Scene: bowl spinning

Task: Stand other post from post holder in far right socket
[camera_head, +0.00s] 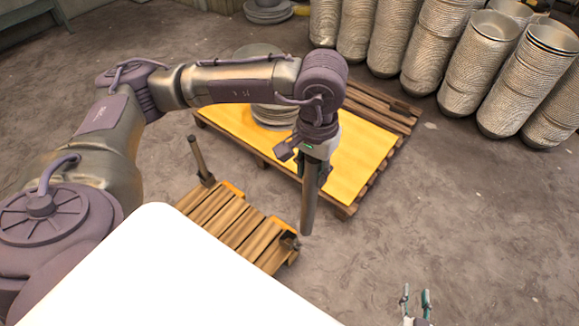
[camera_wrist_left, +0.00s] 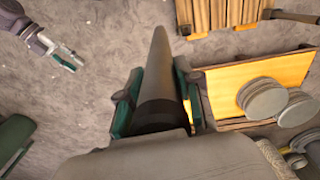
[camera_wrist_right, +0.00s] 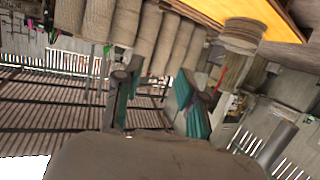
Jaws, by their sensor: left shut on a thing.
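My left gripper (camera_head: 316,168) is shut on a long dark post (camera_head: 308,208), which hangs nearly upright in front of the pallet's near edge. In the left wrist view the post (camera_wrist_left: 157,75) sits between the two green fingers. The low slatted wooden post holder (camera_head: 232,226) is on the floor to the left. Another post (camera_head: 197,155) stands tilted at its left end. A dark socket (camera_head: 290,241) at its right end looks empty. A small dark piece (camera_head: 401,106) shows at the pallet's far right corner; I cannot tell if it is a socket. My right gripper (camera_head: 416,302) is open and empty.
A large pallet (camera_head: 362,165) with a yellow top bears stacked metal bowls (camera_head: 272,117), partly hidden by my left arm. Tall bowl stacks (camera_head: 470,80) stand behind it at the right. The floor between the pallet and my right gripper is clear.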

